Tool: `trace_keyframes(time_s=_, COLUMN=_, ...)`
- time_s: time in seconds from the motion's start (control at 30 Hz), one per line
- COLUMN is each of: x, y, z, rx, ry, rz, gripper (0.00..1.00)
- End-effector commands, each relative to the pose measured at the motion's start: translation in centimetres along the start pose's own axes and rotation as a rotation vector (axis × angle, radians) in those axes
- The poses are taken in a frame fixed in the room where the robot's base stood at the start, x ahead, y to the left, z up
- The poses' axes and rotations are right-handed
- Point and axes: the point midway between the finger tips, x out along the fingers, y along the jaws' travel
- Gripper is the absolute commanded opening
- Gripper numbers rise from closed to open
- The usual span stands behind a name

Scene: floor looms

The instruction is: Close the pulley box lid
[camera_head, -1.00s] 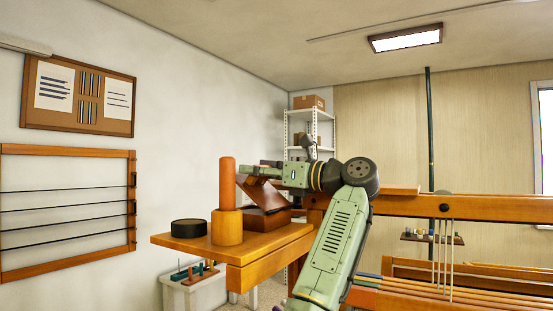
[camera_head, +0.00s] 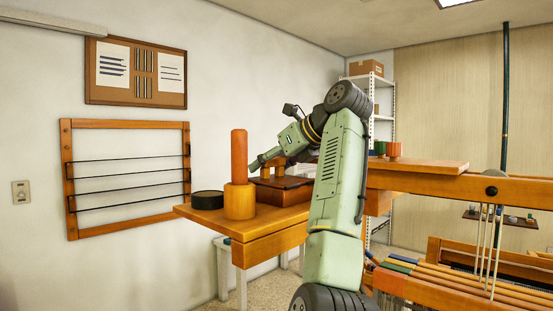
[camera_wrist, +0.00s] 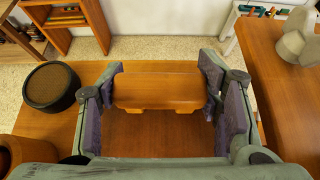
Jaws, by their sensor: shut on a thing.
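The pulley box (camera_head: 283,194) is a low dark brown box on the wooden shelf, right of the orange post. Its brown lid (camera_wrist: 160,136) lies about flat on top; my arm partly hides it, and I cannot tell whether a thin gap is left. The lid's orange-brown bar handle (camera_wrist: 158,88) stands between my fingers in the wrist view. My gripper (camera_wrist: 161,97) is shut on this handle, with one finger at each end. In the head view my gripper (camera_head: 259,161) is low over the box, pointing down to the left.
An orange post in a wooden cup (camera_head: 239,202) and a black round tin (camera_head: 208,200) stand on the shelf (camera_head: 262,235) left of the box. Loom beams (camera_head: 440,186) and a raised board with small cups (camera_head: 393,149) are at the right. The shelf's front strip is clear.

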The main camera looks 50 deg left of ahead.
Motion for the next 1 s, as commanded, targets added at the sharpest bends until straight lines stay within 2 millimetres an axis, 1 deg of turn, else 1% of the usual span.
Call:
trace_keyframes(time_s=0.03, x=0.21, y=0.06, z=-0.25, rx=0.003, ry=0.011, rz=0.003, gripper=0.09)
trace_keyframes(time_s=0.43, x=0.29, y=0.09, z=-0.34, rx=0.004, ry=0.017, rz=0.002, gripper=0.09)
trace_keyframes(time_s=0.47, x=0.29, y=0.09, z=-0.34, rx=0.004, ry=0.017, rz=0.002, gripper=0.59)
trace_keyframes(time_s=0.77, x=0.21, y=0.08, z=-0.21, rx=0.003, ry=0.013, rz=0.001, gripper=0.79)
trace_keyframes(time_s=1.0, x=0.16, y=0.09, z=-0.14, rx=0.002, ry=0.011, rz=0.0, gripper=0.8)
